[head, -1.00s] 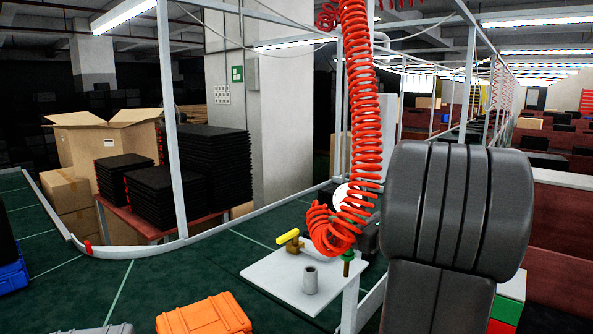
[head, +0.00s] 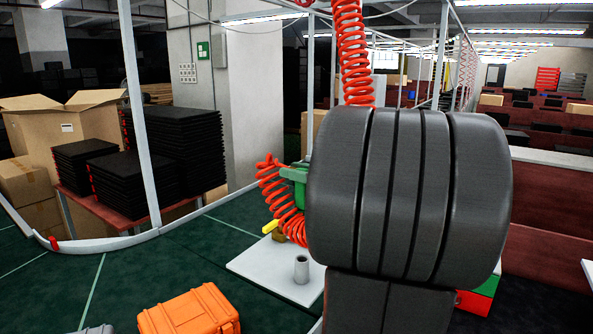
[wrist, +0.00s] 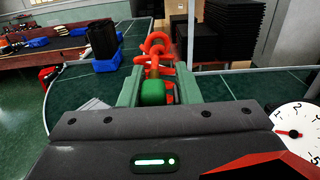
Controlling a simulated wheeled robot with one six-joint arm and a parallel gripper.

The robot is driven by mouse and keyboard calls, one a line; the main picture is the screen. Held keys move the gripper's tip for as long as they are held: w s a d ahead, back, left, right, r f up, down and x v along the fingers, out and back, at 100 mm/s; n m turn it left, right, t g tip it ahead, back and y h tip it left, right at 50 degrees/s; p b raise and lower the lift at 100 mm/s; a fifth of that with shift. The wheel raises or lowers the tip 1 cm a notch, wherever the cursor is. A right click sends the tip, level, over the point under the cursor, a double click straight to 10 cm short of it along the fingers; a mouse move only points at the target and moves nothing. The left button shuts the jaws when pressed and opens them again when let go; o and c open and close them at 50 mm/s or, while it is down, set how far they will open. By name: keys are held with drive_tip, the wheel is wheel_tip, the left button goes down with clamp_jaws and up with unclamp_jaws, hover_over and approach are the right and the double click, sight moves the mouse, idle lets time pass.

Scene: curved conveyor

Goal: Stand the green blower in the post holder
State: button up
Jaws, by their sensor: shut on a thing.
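The green blower (wrist: 153,92) sits between the two grey-green fingers of my gripper (wrist: 156,88) in the wrist view, with the red coiled hose (wrist: 157,50) running from it. My gripper is shut on it. My arm hides the plate's right part.
A yellow-handled brass valve (head: 270,227) stands on the plate behind the tube, partly behind the hose. An orange case (head: 190,312) lies on the green conveyor at front left. A metal frame post (head: 138,110) rises at left. A dial gauge (wrist: 295,130) is at right in the wrist view.

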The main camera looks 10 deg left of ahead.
sight(297, 193)
drive_tip(key=shift+f+b, duration=1.5)
drive_tip(key=shift+f, duration=1.25)
drive_tip(key=shift+r+p, duration=0.1)
drive_tip(key=shift+p, duration=0.75)
drive_tip(key=shift+f+b, duration=2.1)
drive_tip(key=shift+f, duration=1.55)
drive_tip(key=o, duration=0.8)
drive_tip(key=shift+d, duration=0.15)
drive_tip(key=b+v, duration=0.2)
drive_tip(key=v, duration=1.1)
drive_tip(key=shift+s+d+r, duration=0.15)
drive_tip(key=shift+d, duration=0.1)
